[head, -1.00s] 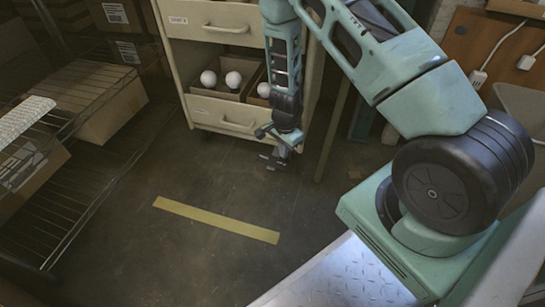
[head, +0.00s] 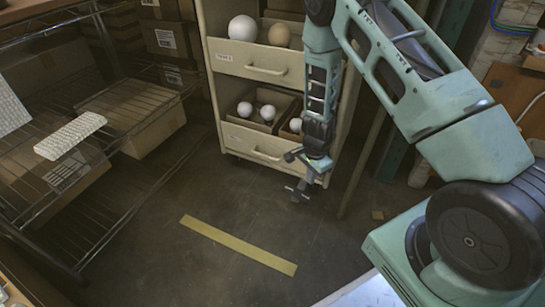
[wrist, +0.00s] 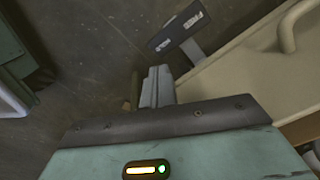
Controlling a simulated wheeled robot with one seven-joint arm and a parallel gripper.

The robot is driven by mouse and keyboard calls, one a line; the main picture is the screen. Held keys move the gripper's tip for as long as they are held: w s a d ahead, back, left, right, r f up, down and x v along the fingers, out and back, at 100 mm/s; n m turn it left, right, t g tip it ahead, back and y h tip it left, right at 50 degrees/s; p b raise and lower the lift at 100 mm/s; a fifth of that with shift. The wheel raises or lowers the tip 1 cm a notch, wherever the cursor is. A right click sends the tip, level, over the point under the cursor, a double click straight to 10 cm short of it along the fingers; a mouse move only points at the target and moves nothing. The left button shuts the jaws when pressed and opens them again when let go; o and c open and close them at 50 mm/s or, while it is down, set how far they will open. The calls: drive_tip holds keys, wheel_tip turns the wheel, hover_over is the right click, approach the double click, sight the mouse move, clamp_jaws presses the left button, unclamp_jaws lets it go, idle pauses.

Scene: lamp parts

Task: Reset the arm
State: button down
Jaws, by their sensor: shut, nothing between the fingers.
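My gripper (head: 297,193) hangs low in front of the beige drawer cabinet (head: 221,97) in the head view, above the dark floor. It is shut and empty. In the wrist view, the closed fingers (wrist: 160,85) show against the floor, with the cabinet's beige front and a handle (wrist: 292,28) close by at the right. My arm reaches down from the upper right of the head view. I cannot tell whether the gripper touches the cabinet.
The cabinet's drawers hold white bulbs (head: 244,109) and larger globes (head: 243,27). A wire shelf (head: 113,211) with cardboard boxes (head: 152,141) stands at the left. A yellow floor strip (head: 238,244) crosses the open floor.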

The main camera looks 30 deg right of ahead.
drive_tip(key=s+a+r+n+y+p, duration=0.25)
drive_tip(key=a+r+n, duration=0.25)
drive_tip(key=a+r, duration=0.7)
drive_tip(key=s+a+r+n+y+p, duration=0.1)
drive_tip(key=s+a+r+n+p, duration=0.2)
drive_tip(key=a+r+n, duration=0.55)
drive_tip(key=s+a+r+n+h+p, duration=0.1)
drive_tip(key=s+a+r+n+p, duration=0.3)
drive_tip(key=s+r, duration=0.65)
drive_tip(key=s+r+n+h+p, duration=0.1)
drive_tip(key=s+r+n+h, duration=0.1)
drive_tip(key=s+r+n, duration=0.8)
wheel_tip(320, 180, up, 40)
drive_tip(key=w+m+p, duration=0.1)
drive_tip(key=m+p, duration=0.2)
drive_tip(key=p, duration=3.5)
drive_tip(key=shift+w+f, duration=0.2)
drive_tip(key=shift+w, duration=0.2)
drive_tip(key=shift+m, duration=0.25)
